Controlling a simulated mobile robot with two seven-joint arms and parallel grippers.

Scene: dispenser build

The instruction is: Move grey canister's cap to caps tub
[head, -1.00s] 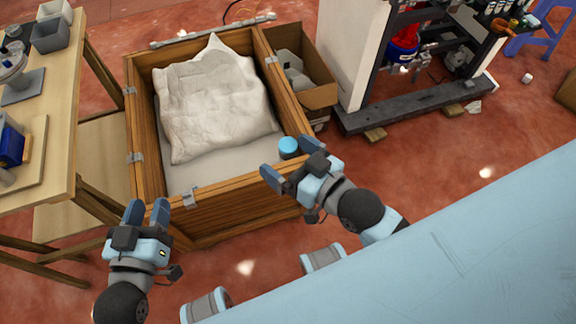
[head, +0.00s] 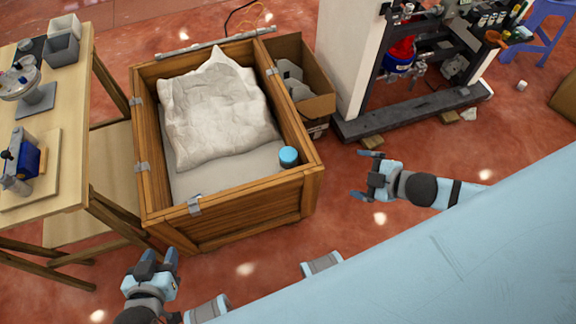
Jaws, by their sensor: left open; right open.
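A small canister (head: 289,160) with a light-blue top stands in the near right part of the wooden crate (head: 240,207); its side looks darker, and I cannot tell whether it is the grey one. A grey tub (head: 62,50) and a white tub (head: 66,25) stand at the back of the left table; I cannot tell which is the caps tub. My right gripper (head: 362,176) is open and empty, outside the crate to the right, above the floor. My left gripper (head: 160,258) is open and empty, in front of the crate's near left corner.
A crumpled white sack (head: 218,108) fills the crate's back part. The left table (head: 75,130) holds a blue device (head: 30,160) on a board. A cardboard box (head: 315,103) and a machine frame (head: 415,112) stand beyond the crate. Floor between crate and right gripper is clear.

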